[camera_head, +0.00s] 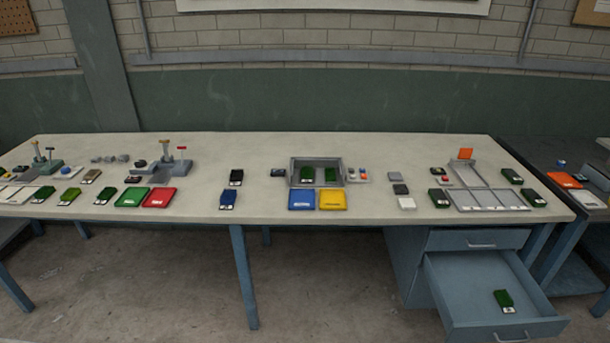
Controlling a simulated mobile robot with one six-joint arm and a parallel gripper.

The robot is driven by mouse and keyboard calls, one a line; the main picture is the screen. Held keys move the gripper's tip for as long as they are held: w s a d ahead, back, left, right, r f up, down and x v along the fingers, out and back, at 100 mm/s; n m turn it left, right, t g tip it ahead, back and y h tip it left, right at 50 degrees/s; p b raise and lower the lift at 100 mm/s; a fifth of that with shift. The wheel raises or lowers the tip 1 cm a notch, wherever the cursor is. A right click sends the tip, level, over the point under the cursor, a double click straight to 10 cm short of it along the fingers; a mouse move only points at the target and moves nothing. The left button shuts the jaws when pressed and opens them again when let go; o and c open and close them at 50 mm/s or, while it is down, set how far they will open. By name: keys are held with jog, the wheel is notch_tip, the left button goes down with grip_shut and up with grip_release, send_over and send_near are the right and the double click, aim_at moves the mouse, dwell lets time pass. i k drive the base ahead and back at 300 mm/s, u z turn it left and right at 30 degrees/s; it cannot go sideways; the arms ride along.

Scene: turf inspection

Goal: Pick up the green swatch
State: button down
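Several green swatches with small white labels show in the head view, and I cannot tell which one is meant. Several lie on the left of the workbench, such as a bright green swatch (69,196) and a darker green swatch (105,195). Two lie in the grey tray (345,181) at the middle. A dark green swatch (439,197) lies left of the compartment tray (486,208), and another green swatch (534,197) lies right of it. One green swatch (503,298) lies in the open drawer (470,290). My gripper is not in view.
A green pad (131,197) and a red pad (159,198) lie left of centre; blue (302,199) and yellow pads (333,200) lie before the grey tray. Two small stands rise at left. The drawer juts out at lower right. Bare tabletop (200,210) lies left of the blue pad.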

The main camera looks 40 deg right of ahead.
aim_at(306, 173)
jog(key=k, duration=1.3)
jog(key=u, duration=0.55)
jog(key=i, duration=1.8)
jog(key=z, duration=0.55)
